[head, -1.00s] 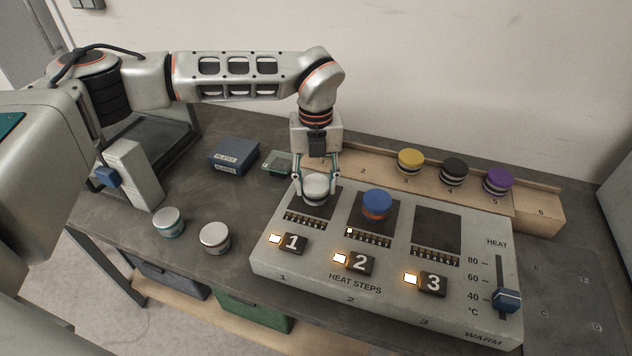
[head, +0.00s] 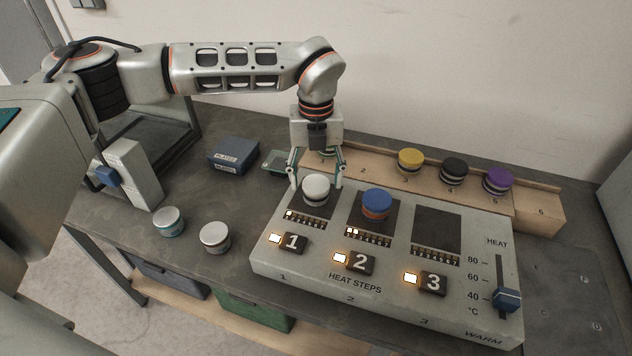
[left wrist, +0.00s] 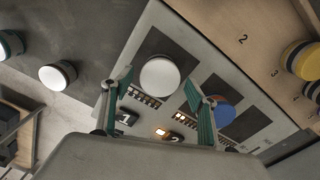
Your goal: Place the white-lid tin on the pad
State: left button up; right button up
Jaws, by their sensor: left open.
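The white-lid tin (head: 316,188) stands upright on the dark pad at step 1 (head: 294,202) of the heat steps panel. It also shows in the left wrist view (left wrist: 160,76). My left gripper (head: 317,183) is open, with its fingers apart on either side of and slightly above the tin, pointing down. A gap shows between each finger and the lid in the head view. My right gripper is not in view.
A blue-lid tin (head: 377,203) stands on pad 2; pad 3 (head: 437,229) is bare. Yellow (head: 411,160), black (head: 454,171) and purple (head: 498,181) tins stand on the wooden rack behind. Two pale-lid tins (head: 168,220) (head: 215,237) stand left of the panel.

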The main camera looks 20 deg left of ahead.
aim_at(316, 183)
pick_arm(q)
notch_tip(316, 183, up, 10)
jog(key=shift+r, duration=0.2)
dwell(0.4)
